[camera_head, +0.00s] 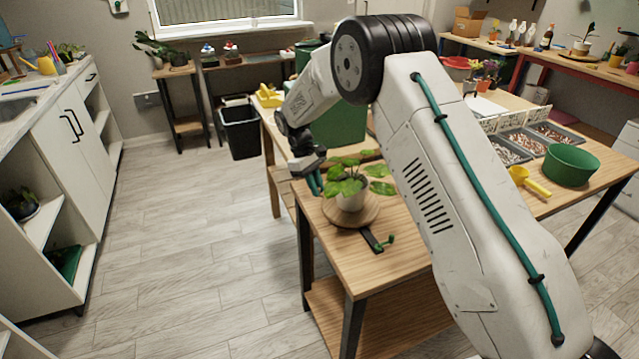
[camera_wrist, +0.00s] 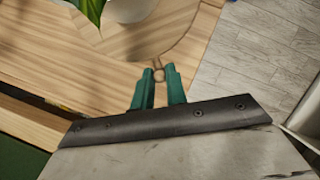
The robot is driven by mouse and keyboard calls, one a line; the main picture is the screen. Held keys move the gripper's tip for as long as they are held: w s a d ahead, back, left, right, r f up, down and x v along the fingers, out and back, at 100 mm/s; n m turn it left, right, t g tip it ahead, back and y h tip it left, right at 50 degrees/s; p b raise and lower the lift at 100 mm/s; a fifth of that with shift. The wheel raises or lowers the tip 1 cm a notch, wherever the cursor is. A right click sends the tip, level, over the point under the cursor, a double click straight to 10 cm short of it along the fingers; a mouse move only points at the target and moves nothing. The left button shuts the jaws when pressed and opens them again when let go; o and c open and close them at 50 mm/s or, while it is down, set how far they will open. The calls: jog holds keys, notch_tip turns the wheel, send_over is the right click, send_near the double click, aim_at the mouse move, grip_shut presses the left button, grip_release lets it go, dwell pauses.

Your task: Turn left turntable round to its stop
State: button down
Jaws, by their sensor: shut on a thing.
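The left turntable (camera_head: 371,215) is a round wooden disc on the near wooden table. In the wrist view the disc (camera_wrist: 180,38) fills the upper middle, with the pot (camera_wrist: 130,8) at the top edge. A black bar (camera_head: 373,241) with a green end piece lies at the disc's near side.
Behind the plant stands a large green container (camera_head: 340,118). A green bowl (camera_head: 571,164), a yellow scoop (camera_head: 530,181) and grey trays of pebbles (camera_head: 525,143) are on the right table. My arm crosses the middle of the head view. The floor to the left is clear.

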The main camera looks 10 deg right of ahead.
jog(key=shift+s+a+n, duration=0.4)
jog(key=shift+s+n, duration=0.05)
jog(key=shift+n, duration=0.15)
dwell(0.3)
jog(key=c, duration=1.4)
grip_release()
jog(key=v, duration=0.7)
jog(key=shift+a+r, duration=0.25)
jog(key=shift+r, duration=0.15)
